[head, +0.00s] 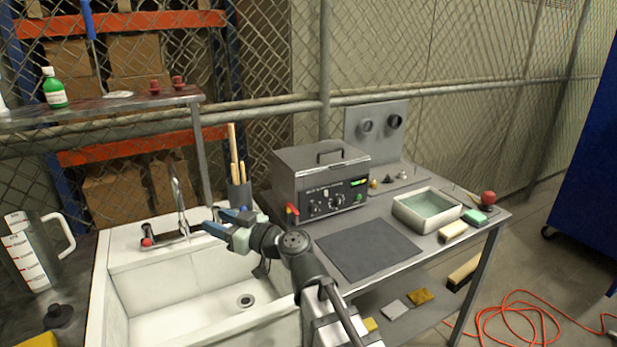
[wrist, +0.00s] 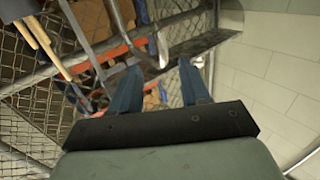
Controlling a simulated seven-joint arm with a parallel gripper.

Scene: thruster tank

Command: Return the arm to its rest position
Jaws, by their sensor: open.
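My gripper (head: 222,228) is raised above the right part of the white sink, near the faucet. In the wrist view its two blue fingers (wrist: 156,90) stand apart with nothing between them, so it is open and empty. The arm reaches up from the bottom of the head view. The wrist camera looks past the fingers toward the fence and shelf. No rest position is marked in these frames.
The white sink (head: 130,300) with its faucet (head: 180,205) lies left of the arm. A grey ultrasonic tank (head: 318,180) and a dark mat (head: 367,248) are on the table to the right. A tray of liquid (head: 426,222) and a tool cup (head: 238,194) stand nearby.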

